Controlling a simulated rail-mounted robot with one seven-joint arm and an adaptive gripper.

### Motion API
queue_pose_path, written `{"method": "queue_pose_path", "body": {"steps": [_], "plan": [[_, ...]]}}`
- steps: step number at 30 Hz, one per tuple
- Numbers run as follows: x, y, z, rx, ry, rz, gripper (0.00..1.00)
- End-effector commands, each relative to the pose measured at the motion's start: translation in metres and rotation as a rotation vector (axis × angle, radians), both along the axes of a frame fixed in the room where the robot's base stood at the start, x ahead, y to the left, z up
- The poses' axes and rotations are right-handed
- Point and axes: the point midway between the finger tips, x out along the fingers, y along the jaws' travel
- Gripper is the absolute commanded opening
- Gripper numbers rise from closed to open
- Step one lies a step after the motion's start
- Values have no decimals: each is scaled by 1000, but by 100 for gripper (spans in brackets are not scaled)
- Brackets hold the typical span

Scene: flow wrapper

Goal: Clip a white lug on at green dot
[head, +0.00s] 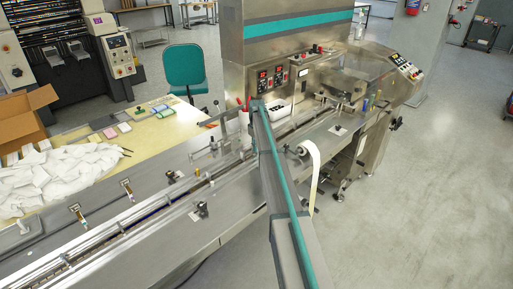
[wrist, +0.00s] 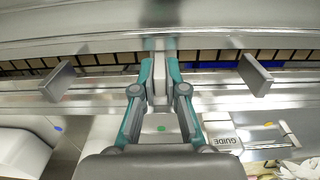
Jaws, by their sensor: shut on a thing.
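My gripper (wrist: 160,68) points into the conveyor channel in the wrist view. Its teal-and-grey fingers are shut on a pale piece that appears to be the white lug (wrist: 160,88), mostly hidden between them. The green dot (wrist: 161,128) is on a pale grey surface, seen between the finger linkages on the near side of the channel. The lug's tip is at the chain (wrist: 100,59); I cannot tell whether it touches.
Grey upright plates stand at the left (wrist: 58,81) and right (wrist: 255,75) of my gripper. A blue dot (wrist: 57,128) is at left. A block marked GUIDE (wrist: 219,135) is close at right. A cardboard box (head: 27,117) and white cloth heap (head: 65,172) lie on the side table.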

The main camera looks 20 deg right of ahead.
Motion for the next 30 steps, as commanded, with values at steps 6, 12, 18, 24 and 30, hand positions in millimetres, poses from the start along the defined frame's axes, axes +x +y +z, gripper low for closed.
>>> {"method": "queue_pose_path", "body": {"steps": [6, 12, 18, 24, 30], "plan": [[0, 0, -2, 0, 2, 0, 13], [0, 0, -1, 1, 1, 0, 41], [0, 0, -1, 1, 1, 0, 41], [0, 0, 7, 0, 0, 0, 41], [0, 0, 37, -1, -1, 0, 41]]}}
